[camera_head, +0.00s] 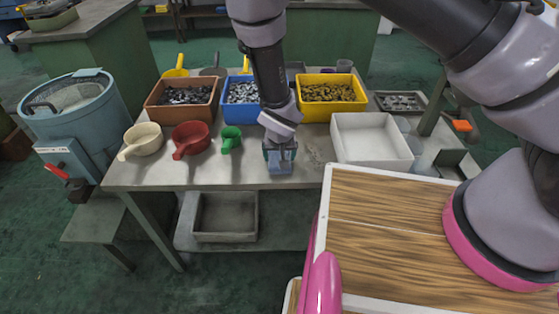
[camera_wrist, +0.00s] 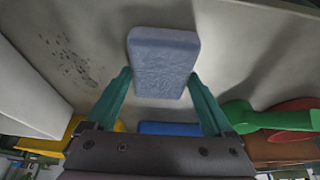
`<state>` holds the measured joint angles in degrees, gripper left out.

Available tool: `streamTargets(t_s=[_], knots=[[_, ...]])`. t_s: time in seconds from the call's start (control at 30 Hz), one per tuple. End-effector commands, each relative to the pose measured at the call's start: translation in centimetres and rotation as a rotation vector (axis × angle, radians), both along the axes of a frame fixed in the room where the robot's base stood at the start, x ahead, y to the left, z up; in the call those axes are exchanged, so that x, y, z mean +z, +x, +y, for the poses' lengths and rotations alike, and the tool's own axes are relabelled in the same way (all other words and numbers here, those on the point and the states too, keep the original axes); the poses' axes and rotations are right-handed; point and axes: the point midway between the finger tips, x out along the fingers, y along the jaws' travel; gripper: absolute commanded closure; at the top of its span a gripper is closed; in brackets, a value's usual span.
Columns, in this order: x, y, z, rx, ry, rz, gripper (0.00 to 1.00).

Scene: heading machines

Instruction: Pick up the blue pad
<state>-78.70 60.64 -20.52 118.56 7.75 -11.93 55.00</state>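The blue pad (camera_head: 279,169) is near the front edge of the grey table, just below my gripper (camera_head: 280,152). In the wrist view the pad (camera_wrist: 163,58) is a pale blue rounded block against the grey tabletop. My gripper (camera_wrist: 160,76) has its two teal fingers spread apart. The fingertips are at either side of the pad's lower end in the wrist view. I cannot tell whether they touch it. The pad is not visibly gripped.
Left of my gripper lie a green scoop (camera_head: 231,138), a red scoop (camera_head: 191,139) and a cream scoop (camera_head: 143,140). Behind are brown (camera_head: 180,112), blue (camera_head: 241,112) and yellow (camera_head: 331,112) bins of parts. A white empty bin (camera_head: 371,152) stands to the right.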

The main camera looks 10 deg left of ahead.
Motion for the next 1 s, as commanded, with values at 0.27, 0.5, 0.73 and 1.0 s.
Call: streamTargets(t_s=[0.27, 0.5, 0.73, 1.0], knots=[[0.0, 0.0, 0.0, 0.0, 0.001, 0.0, 0.78], [1.5, 0.1, 0.1, -0.001, 0.004, -0.001, 0.78], [6.2, 0.0, 0.2, 0.001, 0.005, -0.001, 0.78], [10.0, 0.0, 0.1, -0.001, 0.002, -0.001, 0.78]])
